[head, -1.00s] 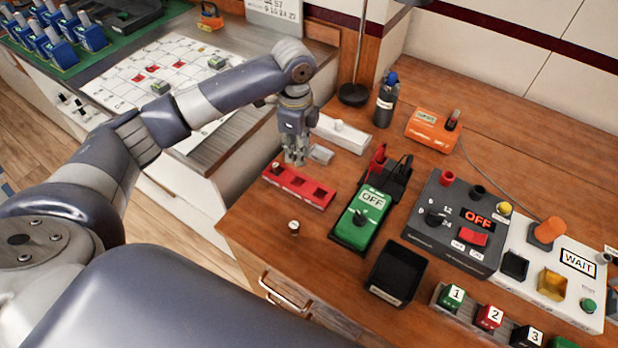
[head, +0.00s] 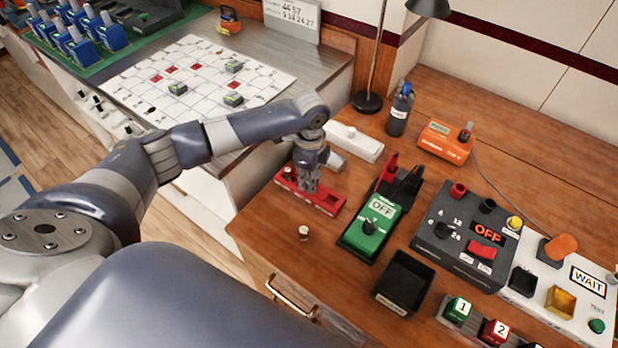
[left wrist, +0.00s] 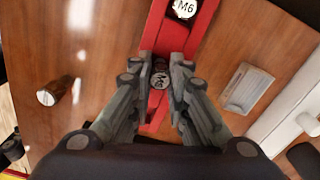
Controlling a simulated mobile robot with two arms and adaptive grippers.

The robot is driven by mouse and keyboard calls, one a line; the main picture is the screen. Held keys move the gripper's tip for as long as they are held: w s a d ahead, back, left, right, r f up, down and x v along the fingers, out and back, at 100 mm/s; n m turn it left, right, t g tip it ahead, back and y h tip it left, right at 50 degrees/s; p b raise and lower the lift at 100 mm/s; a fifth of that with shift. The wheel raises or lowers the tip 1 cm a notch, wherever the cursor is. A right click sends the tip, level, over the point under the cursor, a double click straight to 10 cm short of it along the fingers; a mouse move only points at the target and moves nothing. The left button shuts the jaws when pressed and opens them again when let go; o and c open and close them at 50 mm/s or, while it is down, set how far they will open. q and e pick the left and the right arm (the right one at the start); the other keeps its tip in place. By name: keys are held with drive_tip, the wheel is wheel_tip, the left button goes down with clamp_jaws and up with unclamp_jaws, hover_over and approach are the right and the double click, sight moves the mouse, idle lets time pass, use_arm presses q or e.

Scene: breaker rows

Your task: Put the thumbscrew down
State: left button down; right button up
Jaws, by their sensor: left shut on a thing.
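My left gripper (head: 308,186) is over the middle of the red rack (head: 325,206), pointing down. It is shut on a thumbscrew (left wrist: 155,82) with a round dark head marked M6, best seen in the left wrist view. The fingers hide its lower part, so I cannot tell whether it is seated in the rack or just above it. A second M6 thumbscrew (left wrist: 184,8) sits in the rack's end socket. Another small screw-like piece (head: 304,233) stands on the bare table in front of the rack. My right gripper is out of view.
A grey block (left wrist: 247,88) and a white bar-shaped box (head: 354,142) lie behind the rack. A green OFF device (head: 371,225) is to its right, with a black bin (head: 404,283) nearer me. The table around the standing piece is clear.

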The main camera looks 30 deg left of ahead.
use_arm(q)
drive_tip(key=c, duration=1.5)
unclamp_jaws()
drive_tip(key=shift+c, duration=0.2)
wheel_tip(320, 180, up, 12)
drive_tip(key=shift+r+b, duration=0.15)
drive_tip(key=shift+b, duration=0.2)
